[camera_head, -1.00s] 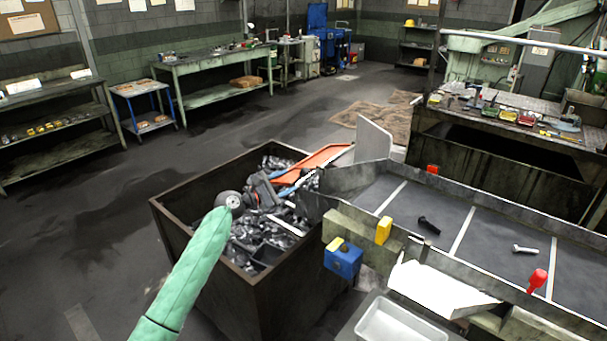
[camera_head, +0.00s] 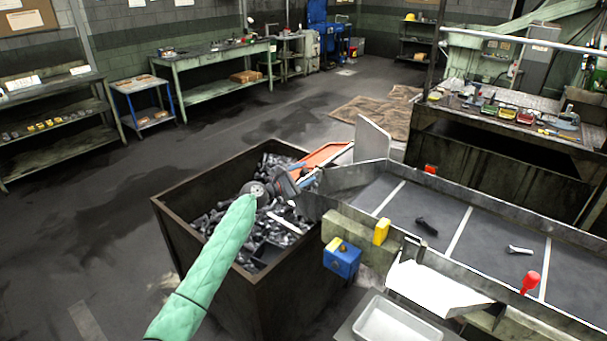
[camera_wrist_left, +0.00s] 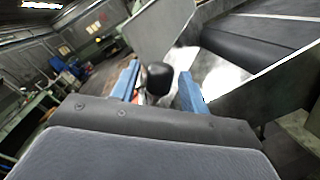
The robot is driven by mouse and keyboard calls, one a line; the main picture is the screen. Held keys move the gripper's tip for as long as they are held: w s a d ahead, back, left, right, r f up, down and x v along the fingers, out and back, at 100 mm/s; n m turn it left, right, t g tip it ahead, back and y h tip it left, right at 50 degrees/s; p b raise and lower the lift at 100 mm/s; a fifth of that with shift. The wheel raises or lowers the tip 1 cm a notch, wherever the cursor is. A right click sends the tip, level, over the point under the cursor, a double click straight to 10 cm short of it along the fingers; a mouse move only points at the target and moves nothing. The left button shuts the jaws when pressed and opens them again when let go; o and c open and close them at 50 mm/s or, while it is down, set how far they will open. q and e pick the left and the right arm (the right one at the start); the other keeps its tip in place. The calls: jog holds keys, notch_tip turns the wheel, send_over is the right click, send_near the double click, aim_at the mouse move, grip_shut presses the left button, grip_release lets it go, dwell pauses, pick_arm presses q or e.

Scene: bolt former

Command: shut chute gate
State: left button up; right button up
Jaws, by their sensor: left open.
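The chute (camera_head: 350,178) ends over the dark scrap bin, its grey deck running off to the right. A flat grey plate (camera_head: 373,138), which looks like the chute gate, stands upright at its far side near the mouth. It also shows in the left wrist view (camera_wrist_left: 160,30). My left gripper (camera_head: 308,175) is at the chute mouth, above the bin's right edge. In the left wrist view its blue fingers (camera_wrist_left: 158,90) are apart, with a black knob (camera_wrist_left: 156,78) between or just beyond them; contact cannot be told. My right gripper is out of view.
The bin (camera_head: 215,290) full of metal parts stands below my left arm. An orange panel (camera_head: 325,154) lies behind the gripper. A blue box (camera_head: 342,258), yellow block (camera_head: 381,232) and white tray (camera_head: 395,325) are along the near side. Two bolts lie on the deck.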

pick_arm(q)
jog(key=shift+c, duration=0.5)
grip_shut()
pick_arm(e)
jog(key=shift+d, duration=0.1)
